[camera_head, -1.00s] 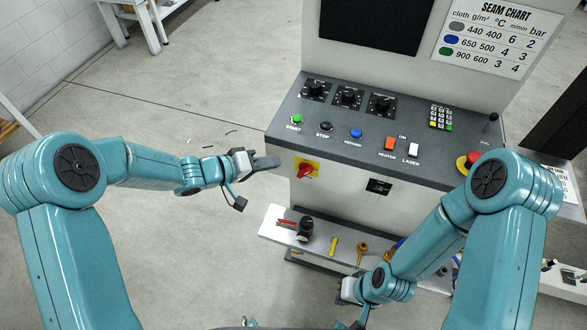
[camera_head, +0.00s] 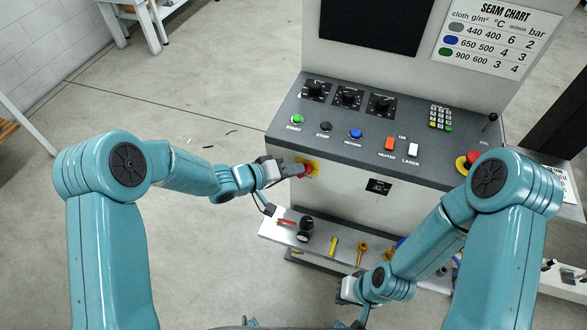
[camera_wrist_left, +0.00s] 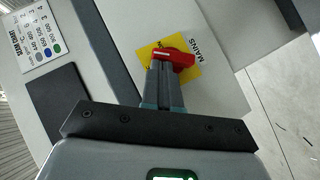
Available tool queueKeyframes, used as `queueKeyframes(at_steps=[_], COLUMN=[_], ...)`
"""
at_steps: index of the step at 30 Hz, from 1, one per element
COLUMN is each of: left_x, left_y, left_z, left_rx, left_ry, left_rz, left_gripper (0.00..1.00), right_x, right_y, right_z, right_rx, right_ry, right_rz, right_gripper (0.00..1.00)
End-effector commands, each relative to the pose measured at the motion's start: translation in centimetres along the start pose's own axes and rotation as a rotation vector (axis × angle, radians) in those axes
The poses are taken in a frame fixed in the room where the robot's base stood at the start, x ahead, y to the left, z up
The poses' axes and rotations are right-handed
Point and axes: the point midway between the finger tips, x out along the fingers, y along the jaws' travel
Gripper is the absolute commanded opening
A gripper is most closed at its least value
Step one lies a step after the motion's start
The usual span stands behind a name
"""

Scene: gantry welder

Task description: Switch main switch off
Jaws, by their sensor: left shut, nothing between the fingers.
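The main switch is a red rotary handle (camera_wrist_left: 174,58) on a yellow plate (camera_wrist_left: 188,70) marked "MAINS" in the left wrist view. In the head view the red handle (camera_head: 307,169) is on the front of the machine cabinet, below the sloping panel, partly covered by my gripper. My left gripper (camera_head: 298,170) is shut and empty, its fingertips at the handle. In the left wrist view the closed fingers (camera_wrist_left: 163,68) overlap one end of the handle; I cannot tell if they touch it. My right gripper (camera_head: 352,305) is low at the bottom, its fingers mostly hidden.
The sloping panel (camera_head: 340,150) above has knobs, buttons and rockers. A red emergency button (camera_head: 467,161) is at its right. A shelf (camera_head: 277,229) below the switch holds a black-capped item (camera_head: 305,229) and several tools.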

Motion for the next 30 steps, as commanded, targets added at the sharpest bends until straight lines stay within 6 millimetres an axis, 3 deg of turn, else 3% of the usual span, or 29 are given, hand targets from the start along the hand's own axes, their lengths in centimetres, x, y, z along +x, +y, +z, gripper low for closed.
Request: queueKeyframes(at_steps=[23, 30], left_x=[0.2, 0.5], left_y=[0.6, 0.8], left_z=[0.2, 0.4], left_rx=[0.104, 0.178], left_ry=[0.001, 0.003], left_rz=[-0.101, -0.174], left_gripper=[0.0, 0.0], right_x=[0.2, 1.1], right_y=[0.1, 0.4], right_z=[0.0, 0.0], right_rx=[0.0, 0.0], right_ry=[0.0, 0.0], right_rz=[0.0, 0.0], right_gripper=[0.0, 0.0])
